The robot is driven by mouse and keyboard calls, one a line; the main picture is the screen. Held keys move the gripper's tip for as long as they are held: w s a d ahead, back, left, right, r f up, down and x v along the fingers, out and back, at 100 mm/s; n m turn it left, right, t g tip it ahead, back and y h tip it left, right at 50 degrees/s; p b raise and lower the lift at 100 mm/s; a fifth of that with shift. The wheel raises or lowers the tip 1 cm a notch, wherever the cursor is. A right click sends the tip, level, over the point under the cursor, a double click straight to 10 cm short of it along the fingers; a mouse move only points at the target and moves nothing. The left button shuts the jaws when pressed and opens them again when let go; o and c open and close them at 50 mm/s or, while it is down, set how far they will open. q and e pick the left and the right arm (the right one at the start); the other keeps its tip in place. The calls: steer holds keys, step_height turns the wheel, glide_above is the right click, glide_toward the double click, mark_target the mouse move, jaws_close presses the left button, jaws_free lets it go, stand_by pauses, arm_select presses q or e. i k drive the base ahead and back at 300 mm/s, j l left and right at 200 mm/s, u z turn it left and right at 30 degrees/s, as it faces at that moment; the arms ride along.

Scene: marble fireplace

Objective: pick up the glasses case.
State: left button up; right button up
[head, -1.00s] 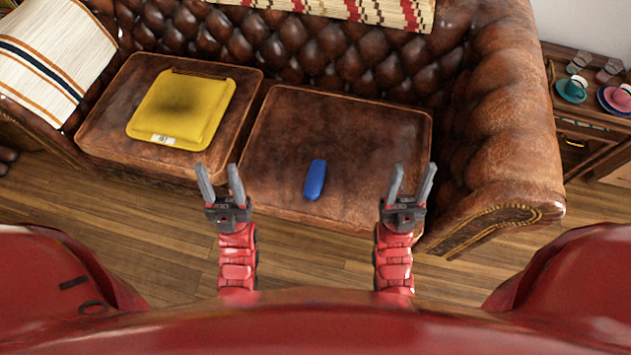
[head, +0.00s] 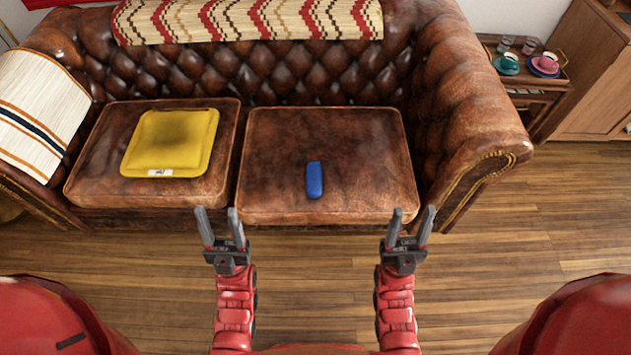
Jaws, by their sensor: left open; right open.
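The blue glasses case (head: 314,180) lies on the right seat cushion (head: 280,140) of a brown leather sofa, near the cushion's front half. It lies lengthwise, pointing toward the sofa back. My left gripper (head: 218,218) is open and empty, in front of the sofa, to the left of and nearer than the case. My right gripper (head: 411,220) is open and empty, to the right of and nearer than the case. Neither gripper touches the case, and nothing hides it.
A yellow cushion-like item (head: 170,142) with a white label lies on the left seat cushion. The sofa's right armrest (head: 470,110) rises beside the right cushion. A side table with cups (head: 507,64) stands at the right. The wooden floor (head: 530,235) is clear at right.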

mark_target(314, 176)
steer(key=u, duration=0.4)
steer(key=i+l+u, duration=0.25)
steer(key=l, duration=0.25)
steer(key=l+u, duration=0.25)
steer(key=l, duration=0.2)
steer(key=l+u, duration=0.3)
steer(key=l, duration=0.95)
steer(key=i, duration=0.05)
